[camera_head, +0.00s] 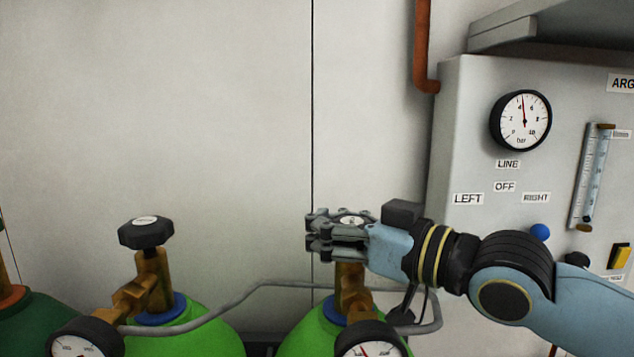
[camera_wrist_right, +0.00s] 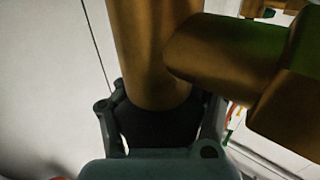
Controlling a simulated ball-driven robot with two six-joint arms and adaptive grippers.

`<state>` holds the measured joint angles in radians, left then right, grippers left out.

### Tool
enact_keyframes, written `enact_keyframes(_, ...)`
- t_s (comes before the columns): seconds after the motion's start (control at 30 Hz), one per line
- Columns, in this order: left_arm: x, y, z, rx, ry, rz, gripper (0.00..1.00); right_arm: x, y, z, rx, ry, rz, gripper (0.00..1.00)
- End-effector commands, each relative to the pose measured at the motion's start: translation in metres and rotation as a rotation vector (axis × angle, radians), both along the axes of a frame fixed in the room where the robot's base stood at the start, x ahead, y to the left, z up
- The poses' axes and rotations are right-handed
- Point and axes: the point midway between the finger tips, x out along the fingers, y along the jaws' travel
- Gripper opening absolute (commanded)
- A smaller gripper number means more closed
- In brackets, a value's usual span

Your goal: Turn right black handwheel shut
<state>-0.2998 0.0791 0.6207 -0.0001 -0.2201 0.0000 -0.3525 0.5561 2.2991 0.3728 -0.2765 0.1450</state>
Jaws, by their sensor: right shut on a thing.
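The right black handwheel (camera_head: 351,220) sits on top of the brass valve of the right green cylinder. In the head view it is mostly hidden by my right gripper (camera_head: 335,234), and only part of its pale top label shows. My right gripper comes in from the right and is shut on the handwheel. In the right wrist view the dark handwheel (camera_wrist_right: 158,125) lies between the two fingers of the gripper (camera_wrist_right: 160,128), under the brass valve stem (camera_wrist_right: 155,45). My left gripper is not in view.
A left black handwheel (camera_head: 146,232) tops another green cylinder. A grey hose (camera_head: 235,298) runs between the valves. Gauges (camera_head: 367,345) stand in front. A grey panel (camera_head: 465,120) with a line gauge (camera_head: 521,121) and a blue knob (camera_head: 540,232) is at the right.

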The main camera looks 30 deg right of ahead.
Motion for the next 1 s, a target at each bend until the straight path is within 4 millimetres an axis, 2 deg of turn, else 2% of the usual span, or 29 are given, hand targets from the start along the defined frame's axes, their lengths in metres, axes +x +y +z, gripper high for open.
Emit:
enact_keyframes(0.03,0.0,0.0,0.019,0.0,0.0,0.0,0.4,0.0,-0.001,0.006,0.008,0.009,-0.046,0.0)
enact_keyframes(0.13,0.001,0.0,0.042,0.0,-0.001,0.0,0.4,0.0,-0.005,0.006,0.009,0.011,-0.137,0.0)
enact_keyframes(0.2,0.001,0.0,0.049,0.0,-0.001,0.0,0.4,0.0,-0.006,0.003,0.005,0.012,-0.198,0.0)
enact_keyframes(0.6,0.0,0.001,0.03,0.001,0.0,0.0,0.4,0.0,-0.016,-0.007,0.004,0.01,-0.474,0.0)
enact_keyframes(1.0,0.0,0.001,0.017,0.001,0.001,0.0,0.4,-0.001,-0.02,-0.007,0.001,0.016,-0.572,0.0)
